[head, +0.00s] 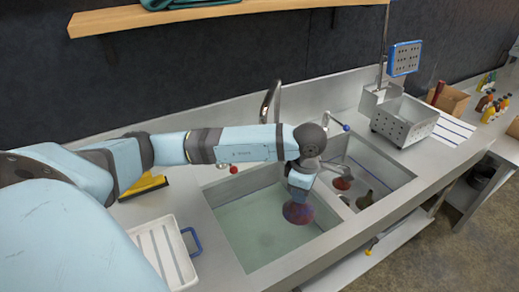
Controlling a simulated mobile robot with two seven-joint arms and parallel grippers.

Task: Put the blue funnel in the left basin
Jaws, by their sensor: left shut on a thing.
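The left basin (240,222) is a steel sink with pale greenish water or a pale floor. My left gripper (300,190) comes in from the left and points down over the basin's right side. It is shut on a rounded, mottled dark red and blue-purple thing (298,213). I cannot tell from its shape whether this is the blue funnel. The thing is over or inside the basin near its right wall; whether it touches anything is unclear. No other clear blue funnel shows. My right gripper is not in view.
The right basin (393,174) holds a reddish round thing (341,184) and dark bottle-like things. A tap (268,100) stands behind. A perforated steel box (405,122) stands right.

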